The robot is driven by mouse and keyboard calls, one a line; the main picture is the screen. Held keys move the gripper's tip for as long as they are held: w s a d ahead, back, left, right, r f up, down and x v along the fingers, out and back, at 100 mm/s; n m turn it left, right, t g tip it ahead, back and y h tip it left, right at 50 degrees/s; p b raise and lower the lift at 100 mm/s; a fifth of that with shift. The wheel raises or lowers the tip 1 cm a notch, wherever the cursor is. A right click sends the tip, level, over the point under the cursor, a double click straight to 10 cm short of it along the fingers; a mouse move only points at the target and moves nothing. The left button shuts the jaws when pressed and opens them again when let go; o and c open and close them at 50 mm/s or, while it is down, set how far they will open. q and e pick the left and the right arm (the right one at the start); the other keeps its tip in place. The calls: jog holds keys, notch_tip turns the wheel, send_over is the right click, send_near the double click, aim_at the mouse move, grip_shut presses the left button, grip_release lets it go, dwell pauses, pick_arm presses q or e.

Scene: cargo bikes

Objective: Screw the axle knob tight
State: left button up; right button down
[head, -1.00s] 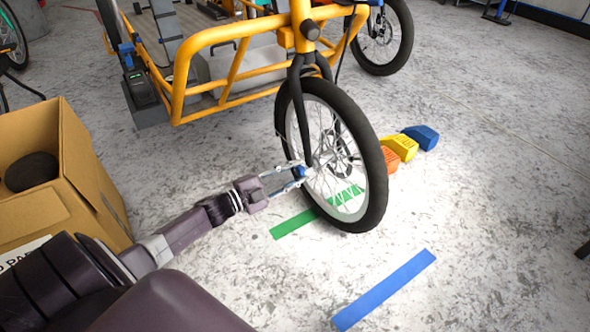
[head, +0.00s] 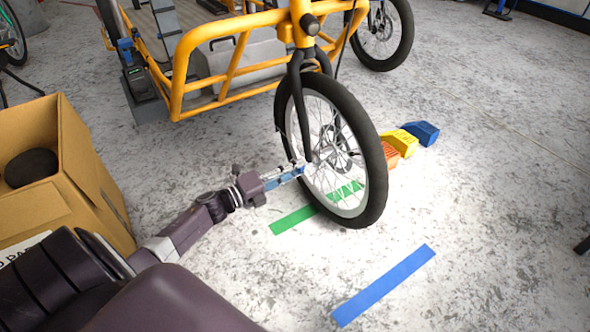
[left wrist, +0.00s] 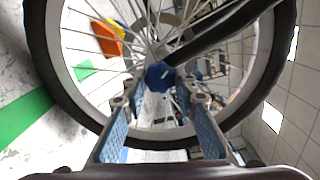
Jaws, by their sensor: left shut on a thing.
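The blue axle knob (left wrist: 160,76) sits at the hub of the front wheel, at the end of the dark fork leg (left wrist: 215,35). My left gripper (head: 297,171) reaches the hub from the left in the head view. In the left wrist view my left gripper (left wrist: 160,88) has its two blue-padded fingers on both sides of the knob, shut on it. The front wheel (head: 372,150) stands upright on the floor under the yellow cargo bike (head: 228,35). In the head view the fingers hide most of the knob. My right gripper is not in view.
A cardboard box (head: 88,165) with a dark round thing inside stands at the left. Orange, yellow (head: 402,141) and blue (head: 423,132) blocks lie behind the wheel. Green (head: 293,220) and blue (head: 385,285) strips mark the floor.

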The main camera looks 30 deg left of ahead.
pick_arm(q)
jog(key=shift+f+m, duration=0.1)
jog(key=shift+m, duration=0.4)
jog(key=o, duration=1.2)
jog(key=shift+c, duration=0.2)
jog(key=v, duration=1.2)
